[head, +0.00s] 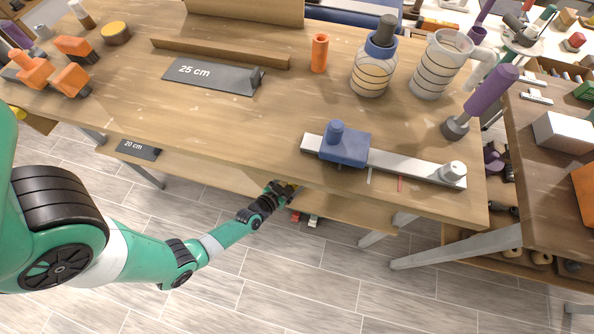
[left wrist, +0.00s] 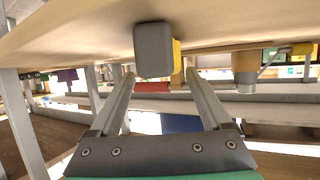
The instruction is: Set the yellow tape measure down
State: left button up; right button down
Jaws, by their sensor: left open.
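The tape measure (left wrist: 154,50), a grey block with a yellow side, shows in the left wrist view against a light wooden surface along the top of the picture. My left gripper (left wrist: 160,74) is open, with one fingertip to each side of it and small gaps between. In the head view my left gripper (head: 287,190) reaches in low at the front edge of the wooden table (head: 240,130), by the lower shelf (head: 335,208). There the tape measure is mostly hidden; only a small yellowish patch shows at the fingers. My right gripper is not in view.
The tabletop overhangs the lower shelf close above my gripper. Small red and green items (head: 303,217) lie just beyond the gripper. A table leg (head: 383,232) stands to its right.

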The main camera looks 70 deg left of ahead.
pick_arm(q)
jog(key=p+v, duration=0.4)
jog(key=v, duration=0.5)
jog(key=shift+s+d, duration=0.15)
jog(key=shift+s, duration=0.15)
jog(key=shift+w+r, duration=0.1)
jog(key=shift+r, duration=0.1)
